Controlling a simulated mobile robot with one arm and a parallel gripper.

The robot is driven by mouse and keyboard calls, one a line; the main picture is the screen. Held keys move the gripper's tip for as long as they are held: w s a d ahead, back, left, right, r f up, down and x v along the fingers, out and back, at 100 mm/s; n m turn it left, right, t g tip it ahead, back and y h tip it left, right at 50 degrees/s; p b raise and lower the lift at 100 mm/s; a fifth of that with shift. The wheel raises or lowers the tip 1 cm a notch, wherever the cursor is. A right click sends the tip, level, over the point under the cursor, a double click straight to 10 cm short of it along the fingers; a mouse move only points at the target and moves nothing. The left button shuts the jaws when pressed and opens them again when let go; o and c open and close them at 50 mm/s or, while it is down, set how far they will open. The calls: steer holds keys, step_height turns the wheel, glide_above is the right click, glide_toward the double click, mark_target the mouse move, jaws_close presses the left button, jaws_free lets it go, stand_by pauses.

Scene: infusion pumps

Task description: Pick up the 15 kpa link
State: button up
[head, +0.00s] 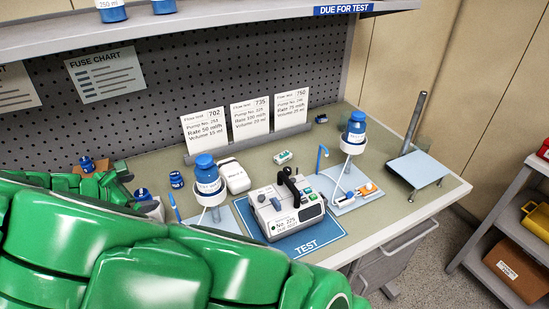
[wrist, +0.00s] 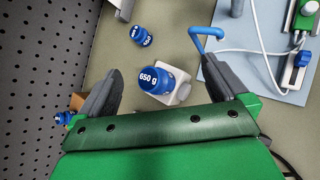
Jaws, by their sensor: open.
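I cannot read a "15 kPa" label on anything in either view. A small white and green piece (head: 283,157) lies on the bench behind the pump, its label too small to read. My gripper (wrist: 163,68) is open in the wrist view, its grey fingers on either side of a blue 650 g weight (wrist: 152,80) that stands on a white base. It seems to hold nothing. In the head view my green arm covers the lower left and hides part of the bench there.
A pump (head: 287,208) stands on the blue TEST mat (head: 322,241). Boards with tubing and blue bottles (head: 354,128) flank it. Another blue weight (wrist: 142,35) and a blue piece (wrist: 64,118) lie near the gripper. Flow test cards (head: 250,118) stand behind; a perforated panel (wrist: 30,90) borders the bench.

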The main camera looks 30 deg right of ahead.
steer(key=w+d+r+m+g+y, duration=0.2)
steer(key=w+d+r+m, duration=0.2)
steer(key=d+m, duration=0.1)
steer(key=m+g+y, duration=0.5)
steer(key=m, duration=0.9)
glide_above(285, 153)
steer(key=a, duration=0.1)
step_height(285, 153, down, 9)
steer(key=shift+s+r, duration=0.1)
steer(key=shift+s, duration=0.05)
steer(key=shift+d, duration=0.15)
steer(key=shift+d+f, duration=0.2)
steer(key=shift+f, duration=1.8)
steer(key=shift+d+f, duration=0.15)
steer(key=shift+f, duration=1.85)
steer(key=shift+c, duration=0.3)
steer(key=c, duration=1)
